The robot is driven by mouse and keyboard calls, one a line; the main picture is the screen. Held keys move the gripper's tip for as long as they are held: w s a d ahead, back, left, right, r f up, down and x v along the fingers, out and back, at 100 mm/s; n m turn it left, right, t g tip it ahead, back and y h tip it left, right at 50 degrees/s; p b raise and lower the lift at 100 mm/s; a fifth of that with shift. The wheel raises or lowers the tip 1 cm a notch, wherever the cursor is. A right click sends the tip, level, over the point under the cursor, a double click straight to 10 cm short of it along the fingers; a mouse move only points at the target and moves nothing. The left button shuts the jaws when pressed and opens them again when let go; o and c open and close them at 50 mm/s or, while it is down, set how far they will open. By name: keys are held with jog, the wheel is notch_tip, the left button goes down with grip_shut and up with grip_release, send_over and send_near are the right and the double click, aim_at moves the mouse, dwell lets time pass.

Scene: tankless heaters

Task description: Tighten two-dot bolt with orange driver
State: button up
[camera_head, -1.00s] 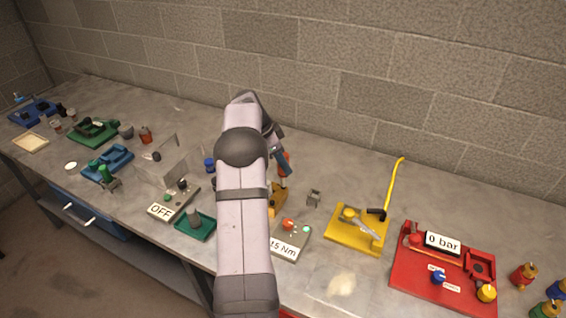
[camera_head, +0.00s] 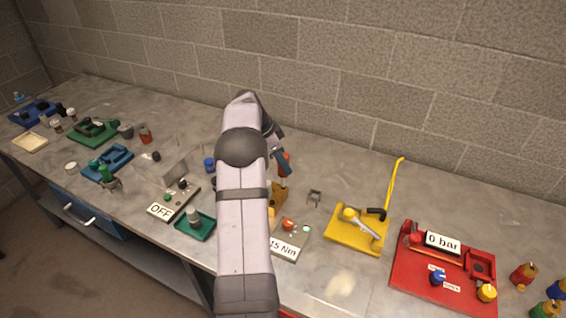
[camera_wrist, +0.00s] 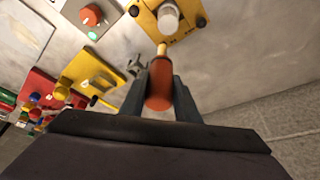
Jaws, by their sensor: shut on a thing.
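The orange driver (camera_wrist: 160,84) is held between the two fingers of my gripper (camera_wrist: 158,92) in the wrist view. Its thin shaft (camera_wrist: 163,49) points to the edge of a yellow fixture (camera_wrist: 181,38). I cannot tell whether the tip touches a bolt. A pale cylinder (camera_wrist: 168,18) and dark round parts stand on this fixture; no two-dot mark is readable. In the head view the orange driver (camera_head: 285,164) stands roughly upright in my gripper (camera_head: 282,160) above the yellow-brown fixture (camera_head: 280,192). My arm hides part of that fixture.
A grey box with a red knob (camera_head: 288,224) and a "15 Nm" label stands in front of the fixture. A small grey bracket (camera_head: 314,197) and a yellow plate with a lever (camera_head: 355,238) are to the right. The red "0 bar" station (camera_head: 410,272) stands farther right.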

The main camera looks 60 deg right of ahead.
jog(key=shift+f, duration=0.1)
jog(key=shift+r+p, duration=2.4)
jog(key=shift+r, duration=1.25)
jog(key=shift+f, duration=0.1)
